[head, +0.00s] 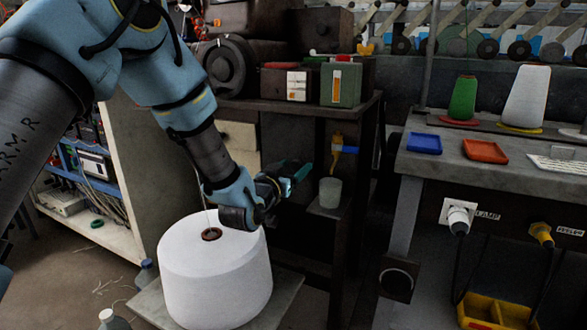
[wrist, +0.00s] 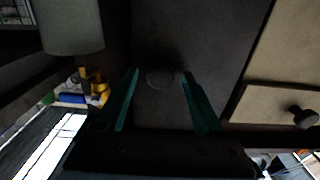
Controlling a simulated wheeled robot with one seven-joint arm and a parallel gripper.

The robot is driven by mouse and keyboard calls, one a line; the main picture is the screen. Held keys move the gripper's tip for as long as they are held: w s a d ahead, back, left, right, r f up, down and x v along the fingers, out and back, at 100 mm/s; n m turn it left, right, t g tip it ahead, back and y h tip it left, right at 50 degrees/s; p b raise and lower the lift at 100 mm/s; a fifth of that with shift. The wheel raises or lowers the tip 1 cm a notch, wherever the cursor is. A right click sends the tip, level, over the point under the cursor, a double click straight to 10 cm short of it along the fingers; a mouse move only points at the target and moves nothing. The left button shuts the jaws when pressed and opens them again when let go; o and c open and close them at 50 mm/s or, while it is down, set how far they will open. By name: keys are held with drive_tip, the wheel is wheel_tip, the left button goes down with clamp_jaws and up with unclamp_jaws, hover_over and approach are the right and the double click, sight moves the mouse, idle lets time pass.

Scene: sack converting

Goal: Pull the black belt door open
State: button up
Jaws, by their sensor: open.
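The black door is a dark flat panel (wrist: 215,40) that fills the middle of the wrist view. A dim round knob (wrist: 162,79) on it shows between my fingertips. In the head view, the door seems to be the dark front (head: 287,135) under the shelf top, mostly in shadow. My gripper (head: 297,178) points at it from the left, above and behind the white yarn cone. In the wrist view my gripper (wrist: 160,74) has its two teal fingers apart, one on each side of the knob. I cannot tell whether they touch it.
A large white yarn cone (head: 215,280) stands right below my wrist. A pale drawer (wrist: 270,105) with a dark knob adjoins the door. A grey cup (head: 330,192) stands right of my gripper. A workbench (head: 450,160) with trays stands further right.

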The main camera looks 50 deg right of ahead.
drive_tip(key=shift+c, duration=0.2)
clamp_jaws()
idle(0.4)
idle(0.8)
